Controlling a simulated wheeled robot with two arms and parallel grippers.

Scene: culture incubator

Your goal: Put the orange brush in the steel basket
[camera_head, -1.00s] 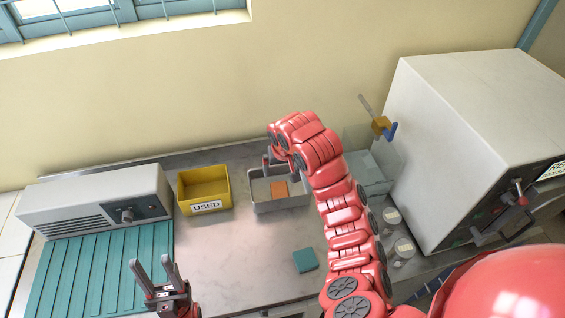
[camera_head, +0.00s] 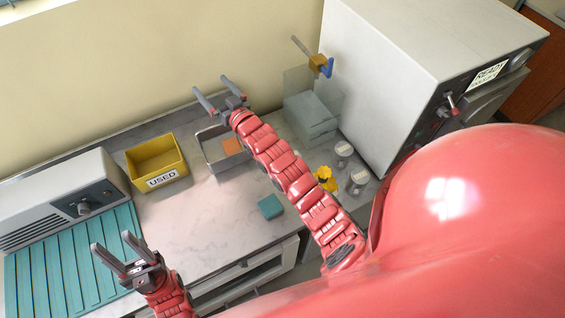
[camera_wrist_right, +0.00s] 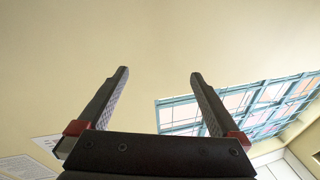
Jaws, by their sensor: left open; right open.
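The grey steel basket (camera_head: 226,171) stands on the counter, right of the yellow bin. My left gripper (camera_head: 112,241) is open and empty over the front left of the counter, by the teal ribbed mat.
A yellow bin (camera_head: 163,180) marked USED stands left of the basket. A teal block (camera_head: 270,206) lies near the front edge. Lidded jars (camera_head: 358,178), a yellow thing (camera_head: 325,179) and a large white incubator (camera_head: 405,85) are at right. The middle counter is clear.

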